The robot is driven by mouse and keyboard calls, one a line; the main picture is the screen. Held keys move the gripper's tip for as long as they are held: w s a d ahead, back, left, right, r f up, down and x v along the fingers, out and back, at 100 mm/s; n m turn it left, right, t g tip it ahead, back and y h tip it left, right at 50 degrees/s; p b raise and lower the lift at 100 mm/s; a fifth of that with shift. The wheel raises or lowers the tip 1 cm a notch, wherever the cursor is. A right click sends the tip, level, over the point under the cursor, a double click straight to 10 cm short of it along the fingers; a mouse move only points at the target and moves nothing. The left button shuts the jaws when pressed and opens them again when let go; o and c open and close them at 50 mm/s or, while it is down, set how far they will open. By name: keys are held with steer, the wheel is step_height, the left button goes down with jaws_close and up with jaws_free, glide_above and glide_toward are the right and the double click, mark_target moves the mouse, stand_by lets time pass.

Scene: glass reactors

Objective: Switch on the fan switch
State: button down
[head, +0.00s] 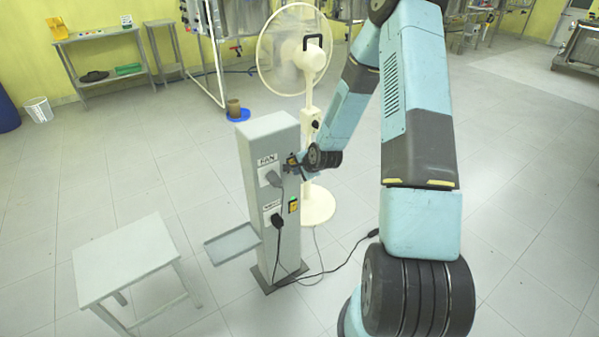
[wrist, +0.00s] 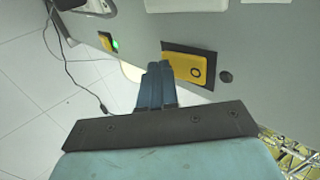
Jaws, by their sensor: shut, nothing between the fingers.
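In the head view my gripper (head: 294,163) is at the column's upper right side and hides most of the switch. The white fan (head: 304,55) stands behind the column.
A second yellow switch with a green light (wrist: 108,42) is lower on the column.

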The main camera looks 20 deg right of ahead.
steer(key=shift+w+f, duration=0.1)
steer(key=shift+w, duration=0.1)
steer(key=shift+r, duration=0.2)
steer(key=shift+r, duration=0.65)
steer(key=shift+s, duration=0.1)
steer(key=s+d+r, duration=0.2)
steer(key=s, duration=0.3)
steer(key=s+d+r, duration=0.1)
steer(key=s+r, duration=0.2)
steer(key=s, duration=0.3)
steer(key=shift+s+d, duration=0.3)
steer(key=shift+d, duration=0.05)
